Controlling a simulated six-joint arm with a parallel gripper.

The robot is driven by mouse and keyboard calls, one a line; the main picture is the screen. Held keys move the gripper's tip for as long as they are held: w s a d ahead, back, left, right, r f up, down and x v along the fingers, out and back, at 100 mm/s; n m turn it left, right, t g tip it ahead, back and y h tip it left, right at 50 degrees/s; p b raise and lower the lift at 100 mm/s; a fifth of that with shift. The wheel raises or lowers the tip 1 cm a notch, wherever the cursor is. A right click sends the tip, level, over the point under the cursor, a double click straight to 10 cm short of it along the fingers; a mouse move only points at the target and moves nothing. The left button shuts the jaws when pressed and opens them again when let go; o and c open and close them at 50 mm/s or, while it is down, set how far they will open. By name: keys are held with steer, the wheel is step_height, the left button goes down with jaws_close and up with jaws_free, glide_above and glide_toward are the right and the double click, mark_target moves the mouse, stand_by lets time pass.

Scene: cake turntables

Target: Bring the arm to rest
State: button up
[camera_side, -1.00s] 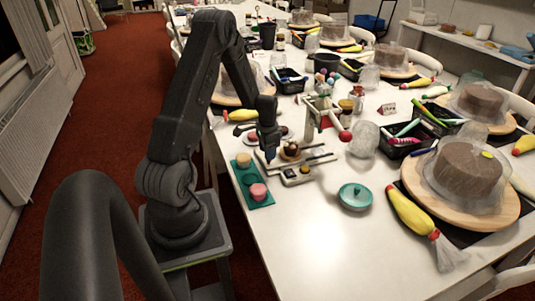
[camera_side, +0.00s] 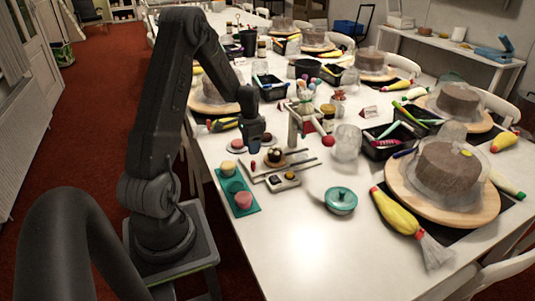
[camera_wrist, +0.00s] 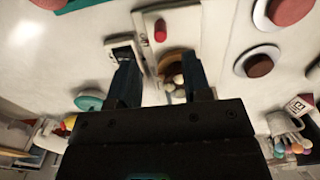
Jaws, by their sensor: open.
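My gripper (camera_side: 254,147) hangs over the near left part of the white table, pointing down. It is open, with nothing between its fingers in the side view. In the wrist view its two dark fingers (camera_wrist: 160,85) stand apart. A small brown cake with pale toppings (camera_side: 276,155) sits just right of and below my gripper in the side view. In the wrist view it shows beyond the gap, partly hidden by the right finger. My arm stands bent on its pedestal, its upper part raised.
Large covered cakes (camera_side: 447,168) line the right side. The table front is clear.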

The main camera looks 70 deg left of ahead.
steer(key=w+d+r+t+y, duration=0.1)
steer(key=w+d+r+t, duration=0.1)
steer(key=d+r, duration=1.45)
steer(key=s+d+r+t, duration=0.1)
steer(key=s+d+r, duration=0.2)
steer(key=s+d, duration=0.3)
steer(key=s+d+r+t+h, duration=0.1)
steer(key=s+d+r+t, duration=0.1)
steer(key=s+d, duration=0.4)
steer(key=d+r, duration=0.1)
steer(key=d, duration=0.4)
steer(key=shift+s+r+t, duration=0.3)
